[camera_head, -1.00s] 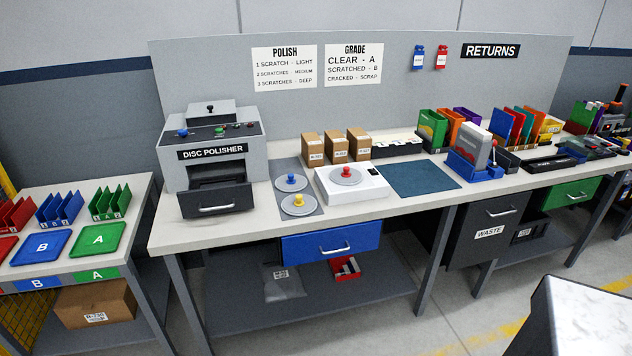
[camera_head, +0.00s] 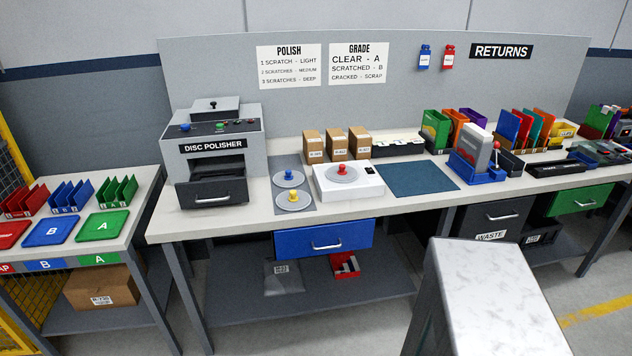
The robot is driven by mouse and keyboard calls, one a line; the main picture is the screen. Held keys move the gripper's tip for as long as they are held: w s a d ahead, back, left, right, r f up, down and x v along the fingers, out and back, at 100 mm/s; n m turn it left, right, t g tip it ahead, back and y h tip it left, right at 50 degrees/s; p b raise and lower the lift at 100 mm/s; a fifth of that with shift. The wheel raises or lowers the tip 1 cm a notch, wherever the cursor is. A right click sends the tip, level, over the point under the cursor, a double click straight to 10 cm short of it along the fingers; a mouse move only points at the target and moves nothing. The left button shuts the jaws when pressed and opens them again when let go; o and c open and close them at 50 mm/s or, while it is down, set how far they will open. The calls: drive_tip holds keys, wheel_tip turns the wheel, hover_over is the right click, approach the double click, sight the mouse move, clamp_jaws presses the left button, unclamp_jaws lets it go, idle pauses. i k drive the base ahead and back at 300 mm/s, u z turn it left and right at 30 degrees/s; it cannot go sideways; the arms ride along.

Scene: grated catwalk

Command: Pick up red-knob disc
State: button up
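The red-knob disc (camera_head: 342,174) is a grey round disc with a red knob at its centre. It lies on top of a white box-shaped device (camera_head: 364,192) on the long workbench, right of the disc polisher. Two similar grey discs lie on a grey mat just left of it, one with a blue knob (camera_head: 290,178) and one with a yellow knob (camera_head: 293,200). My gripper is not in view.
The disc polisher (camera_head: 213,150) stands at the bench's left with its drawer front showing. Small brown boxes (camera_head: 336,144) stand behind the device. A dark teal mat (camera_head: 418,179) lies right of it. A marble-topped block (camera_head: 490,290) fills the lower right foreground. A blue drawer (camera_head: 325,238) hangs below the bench.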

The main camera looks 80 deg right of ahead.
sight(342, 172)
drive_tip(key=z, duration=0.35)
drive_tip(key=k, duration=0.15)
drive_tip(key=u, duration=1.8)
drive_tip(key=k, duration=2.75)
